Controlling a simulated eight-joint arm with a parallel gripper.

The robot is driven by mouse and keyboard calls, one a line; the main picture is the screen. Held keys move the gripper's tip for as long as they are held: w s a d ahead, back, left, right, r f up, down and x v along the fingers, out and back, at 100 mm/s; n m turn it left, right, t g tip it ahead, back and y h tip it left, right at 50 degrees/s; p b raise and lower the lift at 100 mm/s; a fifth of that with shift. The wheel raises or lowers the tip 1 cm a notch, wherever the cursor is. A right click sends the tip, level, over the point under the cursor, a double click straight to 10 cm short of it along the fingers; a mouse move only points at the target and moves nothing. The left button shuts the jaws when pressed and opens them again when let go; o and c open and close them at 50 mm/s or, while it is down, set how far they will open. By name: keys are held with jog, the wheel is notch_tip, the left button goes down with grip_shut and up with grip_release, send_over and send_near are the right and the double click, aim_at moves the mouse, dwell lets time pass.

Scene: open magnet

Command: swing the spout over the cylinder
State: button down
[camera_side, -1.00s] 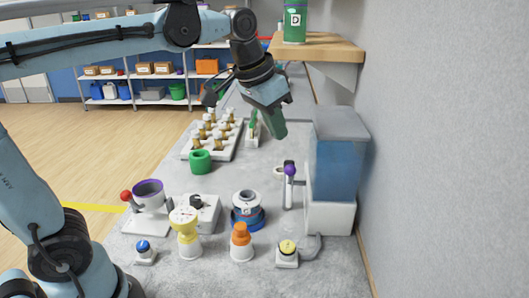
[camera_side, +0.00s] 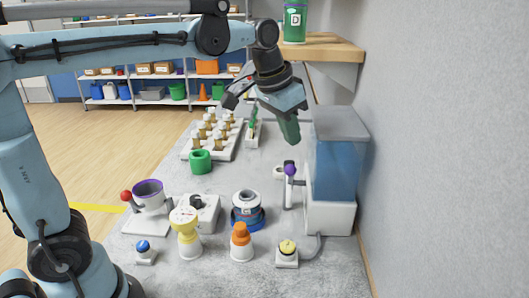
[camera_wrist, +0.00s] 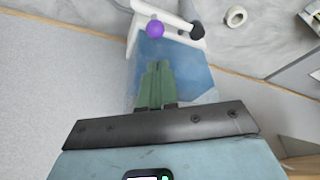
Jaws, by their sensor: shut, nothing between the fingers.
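My gripper (camera_side: 293,141) has its green fingers shut and empty, pointing down. In the wrist view the shut fingertips (camera_wrist: 158,66) appear over the blue tank. The clear tank of blue liquid (camera_side: 336,170) stands by the wall on a white base. A white spout part with a purple knob (camera_side: 290,169) stands at its left side; my fingertips are above the knob and apart from it. The wrist view shows the purple knob (camera_wrist: 155,29) and a white arm with a black end (camera_wrist: 197,31). I cannot tell which thing is the cylinder.
A blue-and-white round device (camera_side: 247,210), an orange-topped piece (camera_side: 241,240), a yellow gauge (camera_side: 185,228) and a yellow button (camera_side: 287,248) stand nearer the camera. A green cup (camera_side: 200,161) and a peg rack (camera_side: 213,136) lie left. A wooden shelf (camera_side: 325,50) overhangs the far right.

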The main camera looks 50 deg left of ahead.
jog(key=x, duration=0.6)
jog(key=shift+f, duration=0.25)
jog(key=s+a+m+g+h, duration=0.2)
jog(key=a+m, duration=0.4)
jog(key=m, duration=0.3)
jog(key=shift+s+a+m+h, duration=0.3)
jog(key=shift+s+a, duration=0.05)
jog(key=shift+s, duration=0.25)
jog(key=shift+a, duration=0.2)
dwell(0.6)
jog(key=w+v, duration=0.1)
jog(key=v, duration=0.8)
jog(key=shift+s+a+r, duration=0.2)
jog(key=shift+r, duration=0.35)
jog(key=shift+d, duration=0.1)
